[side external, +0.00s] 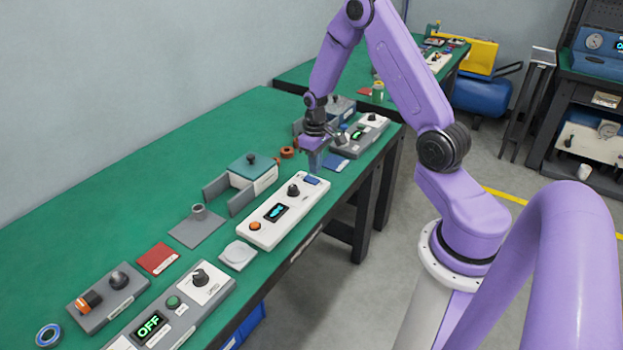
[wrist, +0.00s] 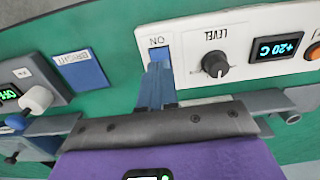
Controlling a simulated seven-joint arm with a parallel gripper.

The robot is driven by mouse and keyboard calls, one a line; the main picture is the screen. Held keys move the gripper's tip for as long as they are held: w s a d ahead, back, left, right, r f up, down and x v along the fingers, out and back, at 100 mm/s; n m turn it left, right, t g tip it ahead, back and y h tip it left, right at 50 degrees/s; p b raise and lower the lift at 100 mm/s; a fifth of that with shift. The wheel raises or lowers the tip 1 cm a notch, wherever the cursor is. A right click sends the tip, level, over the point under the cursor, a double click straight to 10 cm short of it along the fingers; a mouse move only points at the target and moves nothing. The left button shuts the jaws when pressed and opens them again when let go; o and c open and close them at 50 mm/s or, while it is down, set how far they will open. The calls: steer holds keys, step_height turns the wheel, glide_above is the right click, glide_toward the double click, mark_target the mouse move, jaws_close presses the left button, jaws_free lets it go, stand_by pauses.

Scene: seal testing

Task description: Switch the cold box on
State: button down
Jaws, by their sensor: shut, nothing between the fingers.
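A white control panel (side external: 284,215) lies on the green bench, with an orange button, a small display, a black knob and a blue switch (side external: 312,181) at its far end. In the wrist view the panel (wrist: 260,45) is upside down; its display (wrist: 276,48) reads +20 C, its knob (wrist: 215,64) is marked LEVEL and its blue switch (wrist: 161,53) ON. My gripper (side external: 315,172) is shut and empty, pointing down at the blue switch. Its fingers (wrist: 157,72) overlap the switch; I cannot tell whether they touch. A box with a teal lid (side external: 252,165) stands behind the panel.
A blue card marked BRIGHT (wrist: 80,70) lies beside the panel. A grey unit (side external: 360,135) with a green display stands beyond. Nearer are a white pad (side external: 238,254), a red card (side external: 158,259) and a grey panel reading OFF (side external: 149,326). The back left bench is clear.

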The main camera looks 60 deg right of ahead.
mark_target(314, 182)
steer(key=shift+r, duration=2)
steer(key=s+a+r+n, duration=0.3)
steer(key=s+a+r, duration=0.1)
steer(key=a, duration=0.5)
steer(key=s+a+r+n, duration=0.3)
steer(key=s+a+r, duration=0.15)
steer(key=a, duration=0.45)
steer(key=s+a+r+n, duration=0.2)
steer(key=s+n, duration=0.1)
steer(key=s, duration=0.6)
steer(key=s+a+r+n, duration=0.3)
steer(key=s, duration=0.6)
steer(key=shift+s+r+n, duration=0.15)
steer(key=shift+s+n, duration=0.1)
steer(key=shift+n, duration=0.05)
